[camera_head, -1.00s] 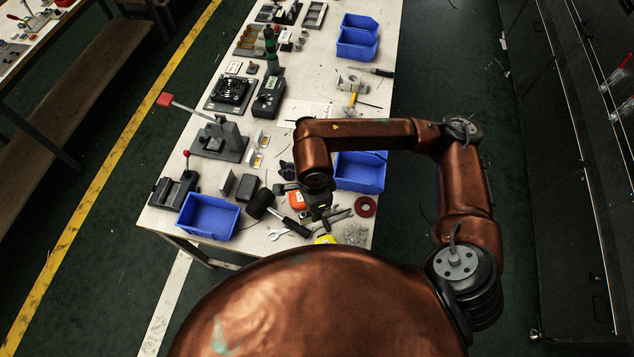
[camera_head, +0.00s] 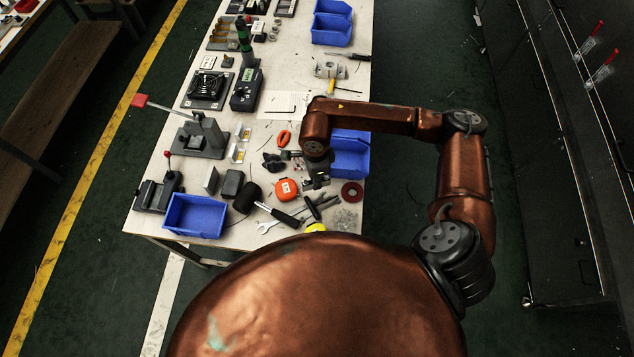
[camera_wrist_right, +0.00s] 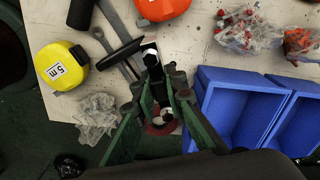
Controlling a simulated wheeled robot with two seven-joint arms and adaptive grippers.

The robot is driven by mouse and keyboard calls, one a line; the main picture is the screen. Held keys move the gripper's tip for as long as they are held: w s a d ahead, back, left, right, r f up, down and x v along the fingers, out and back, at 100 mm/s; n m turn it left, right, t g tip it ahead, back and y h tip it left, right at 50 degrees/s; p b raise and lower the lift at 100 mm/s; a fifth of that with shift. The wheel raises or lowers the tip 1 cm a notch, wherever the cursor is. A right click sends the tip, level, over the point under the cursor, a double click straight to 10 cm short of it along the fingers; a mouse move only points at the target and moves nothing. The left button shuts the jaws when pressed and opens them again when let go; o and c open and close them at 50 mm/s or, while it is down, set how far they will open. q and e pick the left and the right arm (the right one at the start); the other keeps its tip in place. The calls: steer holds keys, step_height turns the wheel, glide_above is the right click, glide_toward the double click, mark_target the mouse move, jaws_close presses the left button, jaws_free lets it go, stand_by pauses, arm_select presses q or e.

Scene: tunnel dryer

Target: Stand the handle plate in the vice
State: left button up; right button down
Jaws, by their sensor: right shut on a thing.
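My right gripper (camera_head: 316,180) is over the front right of the table, beside the blue bin. In the right wrist view its green fingers (camera_wrist_right: 165,95) are shut on a small dark piece with a pale end (camera_wrist_right: 151,50), probably the handle plate. The fingers hide much of it, and its outline is hard to tell in the head view. The vice (camera_head: 157,192) is dark, with a red-knobbed lever, at the table's front left corner, well to the left of the gripper. My left gripper is not in view.
A blue bin (camera_head: 193,216) stands right beside the vice. A lever press (camera_head: 203,138) stands behind the vice. Another blue bin (camera_head: 350,160) is near my right gripper.

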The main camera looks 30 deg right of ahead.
steer(key=shift+w+d+f, duration=0.4)
steer(key=shift+d+f, duration=0.05)
steer(key=shift+f, duration=0.25)
step_height(320, 180, down, 3)
steer(key=shift+w+d+f, duration=0.1)
steer(key=shift+f, duration=0.05)
steer(key=shift+f, duration=0.2)
steer(key=c, duration=2)
jaws_free()
steer(key=shift+o, duration=0.2)
